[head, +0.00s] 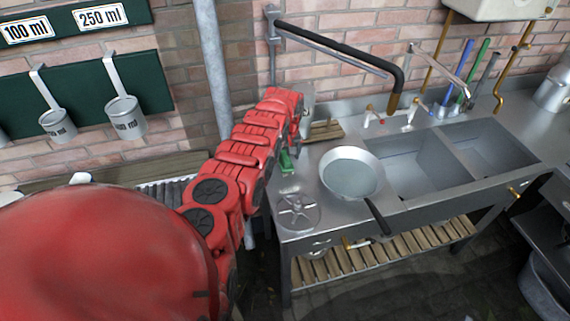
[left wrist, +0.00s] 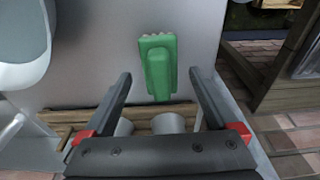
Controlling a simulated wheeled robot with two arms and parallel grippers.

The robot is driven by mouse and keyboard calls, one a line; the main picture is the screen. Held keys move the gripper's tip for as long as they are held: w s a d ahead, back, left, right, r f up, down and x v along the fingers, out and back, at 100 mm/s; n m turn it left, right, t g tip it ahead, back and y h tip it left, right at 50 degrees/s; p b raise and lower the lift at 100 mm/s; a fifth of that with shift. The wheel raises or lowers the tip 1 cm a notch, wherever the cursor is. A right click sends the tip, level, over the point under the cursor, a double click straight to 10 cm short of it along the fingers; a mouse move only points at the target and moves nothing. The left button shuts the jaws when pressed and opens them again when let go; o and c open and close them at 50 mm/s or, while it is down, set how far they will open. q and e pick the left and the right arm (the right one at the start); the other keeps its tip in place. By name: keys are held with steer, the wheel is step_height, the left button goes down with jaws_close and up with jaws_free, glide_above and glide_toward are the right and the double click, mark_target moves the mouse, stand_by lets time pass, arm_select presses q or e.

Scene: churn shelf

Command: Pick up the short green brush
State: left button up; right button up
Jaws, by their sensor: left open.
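The short green brush (head: 287,161) lies on the steel counter (head: 325,213), partly hidden by my left arm in the head view. In the left wrist view the brush (left wrist: 159,65) is whole, with pale bristles showing at its far end. My left gripper (left wrist: 160,76) is open, and its two fingers appear on either side of the near part of the brush, with room on both sides. I cannot tell how high they are above it. In the head view the left gripper is mostly hidden behind the red arm. My right gripper is not in view.
A pan (head: 350,172) sits on the counter right of the brush, its handle over the front edge. A round metal piece (head: 298,211) lies nearer the front. A wooden rack (head: 326,131) is behind. Two sink basins (head: 405,165) are to the right. Long-handled tools (head: 478,66) stand at the back.

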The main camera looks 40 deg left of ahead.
arm_select(q)
steer(key=shift+a+f, duration=0.1)
steer(key=shift+f, duration=0.35)
steer(key=shift+c, duration=0.7)
jaws_close()
steer(key=shift+r, duration=0.1)
